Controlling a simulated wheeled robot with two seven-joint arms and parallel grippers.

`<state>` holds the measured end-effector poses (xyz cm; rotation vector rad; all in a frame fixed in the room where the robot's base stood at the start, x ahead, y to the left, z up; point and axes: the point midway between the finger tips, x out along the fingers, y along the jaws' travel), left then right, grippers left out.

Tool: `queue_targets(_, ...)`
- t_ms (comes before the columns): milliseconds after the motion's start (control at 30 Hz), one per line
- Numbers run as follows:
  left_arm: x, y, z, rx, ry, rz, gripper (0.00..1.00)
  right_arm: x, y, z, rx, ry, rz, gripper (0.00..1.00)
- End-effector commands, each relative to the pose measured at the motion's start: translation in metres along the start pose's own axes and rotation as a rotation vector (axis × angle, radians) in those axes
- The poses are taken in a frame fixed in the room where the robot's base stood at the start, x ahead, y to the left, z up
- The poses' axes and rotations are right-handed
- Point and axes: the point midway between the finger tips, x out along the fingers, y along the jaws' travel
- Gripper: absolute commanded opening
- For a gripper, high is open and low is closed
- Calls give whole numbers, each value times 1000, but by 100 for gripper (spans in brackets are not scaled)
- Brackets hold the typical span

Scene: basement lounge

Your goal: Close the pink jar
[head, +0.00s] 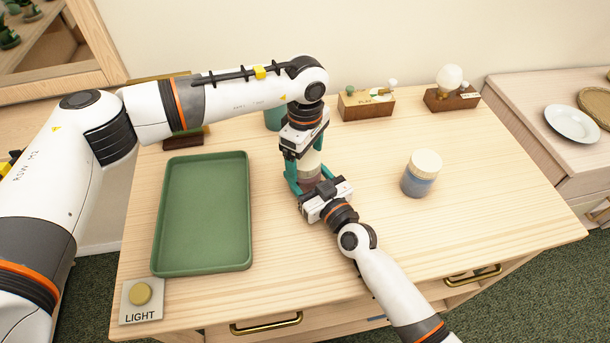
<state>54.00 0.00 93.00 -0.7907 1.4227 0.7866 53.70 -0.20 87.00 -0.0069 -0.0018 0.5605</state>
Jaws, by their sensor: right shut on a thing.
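The pink jar (309,172) stands on the wooden table near its middle, largely hidden by my two grippers. Its upper part is cream-coloured, and its lower body is dull pink-brown. My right gripper (308,178) reaches in from the lower right and is shut on the jar, with teal fingers at its sides. My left gripper (306,152) points down from above, right over the cream top. Its fingertips are mostly hidden, so I cannot tell whether it grips the top or how the lid sits.
A green tray (160,235) lies at left, with a LIGHT button (140,293) in front. A blue jar with a cream lid (421,175) stands at right. A teal container (273,120), a wooden block (366,106) and a bulb on a base (450,82) stand behind. The right front is clear.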

Motion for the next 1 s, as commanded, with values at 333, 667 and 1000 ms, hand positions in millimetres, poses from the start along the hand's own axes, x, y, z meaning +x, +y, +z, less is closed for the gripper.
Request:
queue_targets(333, -12, -1, 0, -1, 0, -2, 86, 0, 0, 0, 0, 1, 1, 0)
queue_targets(667, -80, -1, 1, -1, -2, -4, 86, 0, 0, -1, 0, 1, 1, 0)
queue_targets(1000, -119, 0, 0, -1, 0, -1, 86, 0, 0, -1, 0, 1, 1, 0)
